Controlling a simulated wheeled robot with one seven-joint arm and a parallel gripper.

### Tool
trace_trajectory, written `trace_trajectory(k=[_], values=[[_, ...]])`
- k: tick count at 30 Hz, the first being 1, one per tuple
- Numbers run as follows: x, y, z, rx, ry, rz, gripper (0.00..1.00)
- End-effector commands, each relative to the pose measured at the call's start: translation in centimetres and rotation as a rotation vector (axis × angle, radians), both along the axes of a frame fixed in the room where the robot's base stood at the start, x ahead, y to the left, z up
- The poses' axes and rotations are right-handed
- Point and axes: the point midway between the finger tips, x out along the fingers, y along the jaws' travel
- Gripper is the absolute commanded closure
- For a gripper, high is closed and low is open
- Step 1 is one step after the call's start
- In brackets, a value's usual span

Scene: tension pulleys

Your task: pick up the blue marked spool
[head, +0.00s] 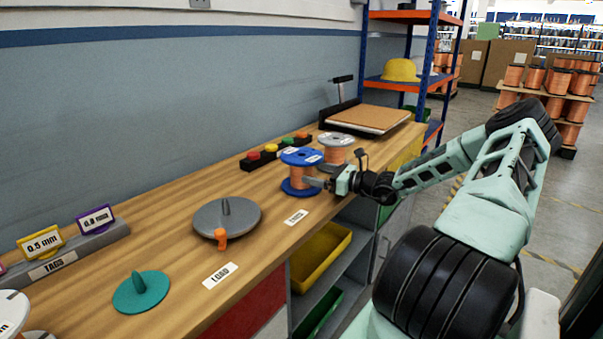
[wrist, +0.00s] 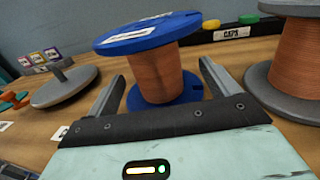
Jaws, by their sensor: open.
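The blue marked spool (head: 297,173) has blue flanges and a copper-coloured winding, and stands on the wooden workbench. In the wrist view the same blue spool (wrist: 164,70) is just ahead of and between the two fingers, looking slightly tilted in that view. My gripper (head: 318,183) reaches in low from the right in the head view. In the wrist view my gripper (wrist: 160,85) is open, with one finger on each side of the spool's lower part. I cannot tell whether either finger touches it.
A grey spool (head: 336,147) stands close behind the blue one; it fills the right of the wrist view (wrist: 286,62). A caps rack (head: 272,153) is behind. A grey disc with a peg (head: 227,216) and a teal disc (head: 141,291) lie nearer on the bench.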

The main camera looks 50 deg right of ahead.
Motion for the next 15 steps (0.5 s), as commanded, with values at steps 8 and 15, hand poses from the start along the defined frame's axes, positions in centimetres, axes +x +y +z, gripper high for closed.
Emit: trace_trajectory(k=[8,15], values=[[2.1,0.6,0.0,0.0,0.0,0.0,0.13],[4.5,1.9,-0.1,0.001,-0.001,0.002,0.13]])
